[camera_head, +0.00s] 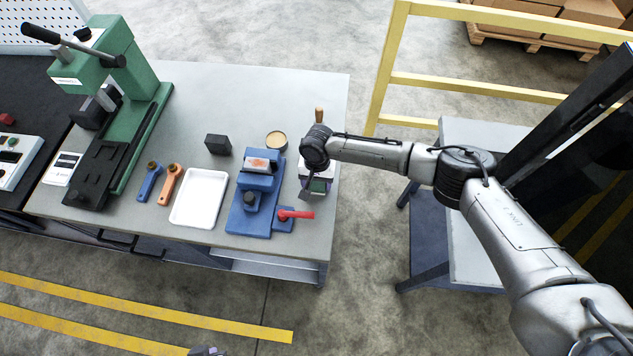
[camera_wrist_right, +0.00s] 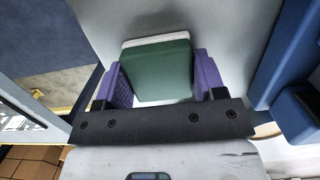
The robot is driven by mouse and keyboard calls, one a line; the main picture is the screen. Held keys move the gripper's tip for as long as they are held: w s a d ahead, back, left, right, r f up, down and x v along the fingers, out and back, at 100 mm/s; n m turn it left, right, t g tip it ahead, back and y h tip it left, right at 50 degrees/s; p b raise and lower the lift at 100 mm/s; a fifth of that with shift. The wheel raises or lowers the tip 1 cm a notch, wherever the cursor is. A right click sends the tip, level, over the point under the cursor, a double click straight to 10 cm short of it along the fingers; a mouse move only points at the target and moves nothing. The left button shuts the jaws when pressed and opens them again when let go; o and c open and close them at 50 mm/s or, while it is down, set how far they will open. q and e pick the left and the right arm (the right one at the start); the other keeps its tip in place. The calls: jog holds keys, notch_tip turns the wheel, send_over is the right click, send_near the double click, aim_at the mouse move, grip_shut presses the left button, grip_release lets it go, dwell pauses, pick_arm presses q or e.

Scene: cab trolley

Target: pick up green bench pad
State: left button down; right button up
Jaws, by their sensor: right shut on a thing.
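The green bench pad (camera_wrist_right: 158,70) sits between the purple fingers of my right gripper (camera_wrist_right: 160,82) in the right wrist view. The fingers press on its two sides, and a pale layer shows along its far edge. In the head view a small part of the pad (camera_head: 319,186) shows below my right wrist, near the right end of the grey workbench (camera_head: 240,95). My right gripper (camera_head: 318,188) is shut on it there. I cannot tell whether the pad still touches the bench. My left gripper does not show clearly.
A blue vise (camera_head: 250,215) with a red handle (camera_head: 296,214) stands just left of the pad. A round tin (camera_head: 276,140), a black block (camera_head: 218,144), a white tray (camera_head: 200,198) and a green press (camera_head: 130,70) are further left. A yellow railing (camera_head: 385,70) stands behind the bench.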

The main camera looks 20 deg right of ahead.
aim_at(319, 184)
jog(key=shift+c, duration=0.7)
jog(key=shift+r, duration=0.5)
jog(key=r, duration=0.3)
jog(key=shift+s+d+r+p, duration=0.3)
jog(key=shift+d+r+p, duration=0.05)
jog(key=shift+p, duration=0.05)
jog(key=s+d+r+p, duration=0.1)
jog(key=s+d+r, duration=0.5)
jog(key=s+d, duration=0.1)
jog(key=shift+s+r, duration=0.15)
jog(key=shift+s, duration=0.35)
